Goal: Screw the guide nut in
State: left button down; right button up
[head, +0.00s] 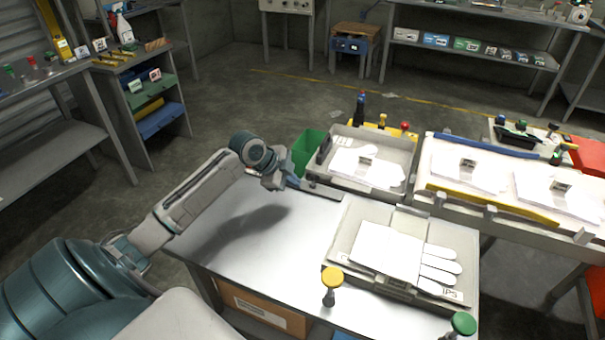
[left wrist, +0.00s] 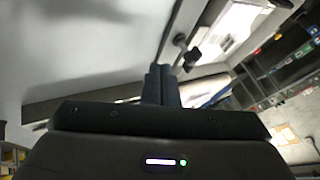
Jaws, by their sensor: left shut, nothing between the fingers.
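My left gripper (head: 291,182) is beside the left end of the grey glove tray unit at the back of the bench. In the left wrist view, its two dark fingers (left wrist: 161,84) are together with nothing between them. A dark knob on a short stem (left wrist: 187,53) shows just beyond the fingertips, apart from them in the picture; it may be the guide nut, but I cannot tell for sure. In the head view, a dark upright part (head: 323,150) stands at the tray unit's left end, near my gripper. My right gripper is not in view.
A front tray (head: 345,240) holds a white glove (head: 390,252). A yellow knob (head: 331,277) and a green knob (head: 463,323) stand at the bench front. A green bin (head: 308,146) is behind my gripper. The bench's left part (head: 225,235) is clear.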

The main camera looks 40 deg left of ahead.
aim_at(313, 180)
pick_arm(q)
jog(key=w, duration=0.1)
jog(key=w+f, duration=0.1)
jog(key=w+p, duration=0.1)
jog(key=w, duration=0.1)
jog(key=shift+a+f, duration=0.1)
jog(key=shift+f, duration=0.15)
jog(key=shift+w+a+f, duration=0.1)
jog(key=shift+w+a, duration=0.05)
jog(key=shift+w, duration=0.35)
